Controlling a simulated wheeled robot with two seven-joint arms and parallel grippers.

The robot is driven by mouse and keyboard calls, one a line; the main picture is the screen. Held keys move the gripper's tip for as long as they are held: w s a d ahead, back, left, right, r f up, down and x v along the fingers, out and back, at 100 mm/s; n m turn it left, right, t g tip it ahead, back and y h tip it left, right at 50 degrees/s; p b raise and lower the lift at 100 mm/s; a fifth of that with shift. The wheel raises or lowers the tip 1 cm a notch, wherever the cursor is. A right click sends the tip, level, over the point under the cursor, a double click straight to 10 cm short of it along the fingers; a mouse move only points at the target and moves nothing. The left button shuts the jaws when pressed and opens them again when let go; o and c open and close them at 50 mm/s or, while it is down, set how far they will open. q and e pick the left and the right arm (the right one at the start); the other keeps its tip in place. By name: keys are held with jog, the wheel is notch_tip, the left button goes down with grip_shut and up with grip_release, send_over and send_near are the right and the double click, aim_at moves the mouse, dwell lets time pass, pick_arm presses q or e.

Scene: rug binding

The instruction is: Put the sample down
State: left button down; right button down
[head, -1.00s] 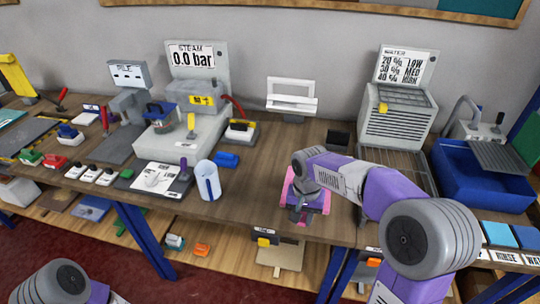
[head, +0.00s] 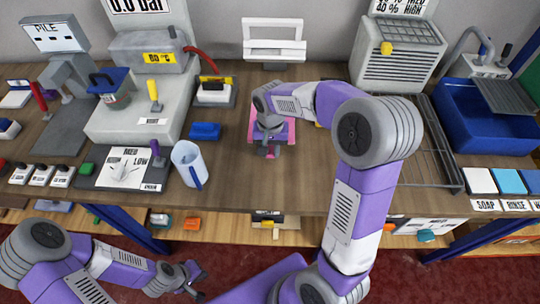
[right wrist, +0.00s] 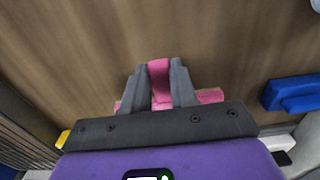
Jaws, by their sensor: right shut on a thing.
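The sample, a pink piece (head: 287,133), is at the middle of the wooden table in the head view, largely covered by my right gripper (head: 270,150). In the right wrist view, a pink strip (right wrist: 160,80) stands between the two grey fingers of my right gripper (right wrist: 163,85), which is shut on it. More pink shows on both sides behind the fingers. I cannot tell whether the sample touches the table. My left gripper (head: 196,280) is low in front of the table, with its fingers apart and nothing between them.
A wire rack (head: 430,150) and blue basin (head: 485,120) lie to the right. A white frame stand (head: 273,45) is behind. Bare wood (head: 270,188) lies in front.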

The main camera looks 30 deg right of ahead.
notch_tip(320, 180, down, 4)
jog(key=shift+f+b, duration=0.1)
jog(key=shift+b, duration=0.4)
jog(key=c, duration=0.9)
grip_release()
notch_tip(320, 180, up, 12)
jog(key=p, duration=0.3)
